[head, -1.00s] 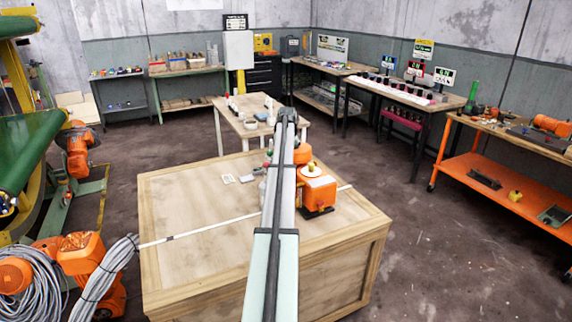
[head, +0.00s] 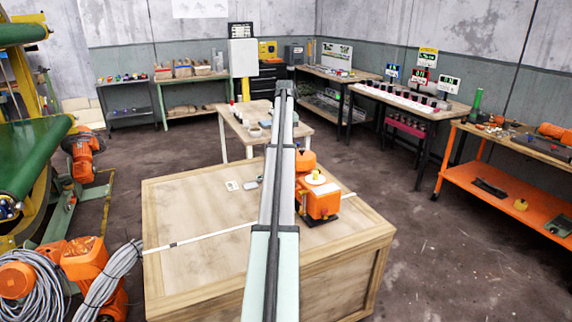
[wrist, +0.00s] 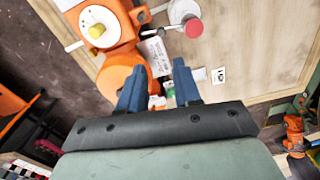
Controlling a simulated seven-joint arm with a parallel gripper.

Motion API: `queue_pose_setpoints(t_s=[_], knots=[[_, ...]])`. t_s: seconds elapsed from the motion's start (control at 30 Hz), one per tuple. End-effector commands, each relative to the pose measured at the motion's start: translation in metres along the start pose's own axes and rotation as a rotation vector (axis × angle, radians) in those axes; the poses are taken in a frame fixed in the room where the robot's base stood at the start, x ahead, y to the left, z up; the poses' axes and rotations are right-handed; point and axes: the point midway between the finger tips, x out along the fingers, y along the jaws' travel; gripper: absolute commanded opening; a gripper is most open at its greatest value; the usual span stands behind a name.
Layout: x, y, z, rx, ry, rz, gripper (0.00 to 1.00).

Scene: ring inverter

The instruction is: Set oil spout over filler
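The orange machine (head: 318,203) stands on the wooden crate, right of my arm. In the wrist view its white round top (wrist: 98,27) shows at upper left, with a yellow filler cap (wrist: 96,31) in its middle. A grey container (wrist: 183,10) with a red round part (wrist: 194,28) is at the top of the wrist view; it may be the oil can, but I cannot make out a spout. My gripper (wrist: 158,74) has its two blue fingers apart, with nothing visibly held. In the head view my arm hides the fingers.
The crate (head: 195,210) has bare wood at left and front, with a pale cable or strip (head: 210,234) across it. A small card (head: 232,186) lies on it. An orange bench (head: 500,185) is far right. Coiled grey cable (head: 50,285) is at lower left.

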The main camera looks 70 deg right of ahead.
Motion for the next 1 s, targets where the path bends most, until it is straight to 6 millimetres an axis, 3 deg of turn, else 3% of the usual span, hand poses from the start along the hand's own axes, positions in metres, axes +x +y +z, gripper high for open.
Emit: queue_pose_setpoints(t_s=[0.1,0.27,0.7,1.0], knots=[[0.003,-0.003,-0.001,-0.018,-0.026,-0.003,0.44],[0.021,-0.003,0.002,-0.018,-0.027,-0.003,0.44],[0.096,-0.003,0.003,-0.017,-0.025,-0.003,0.44],[0.13,-0.003,0.003,-0.017,-0.024,-0.003,0.44]])
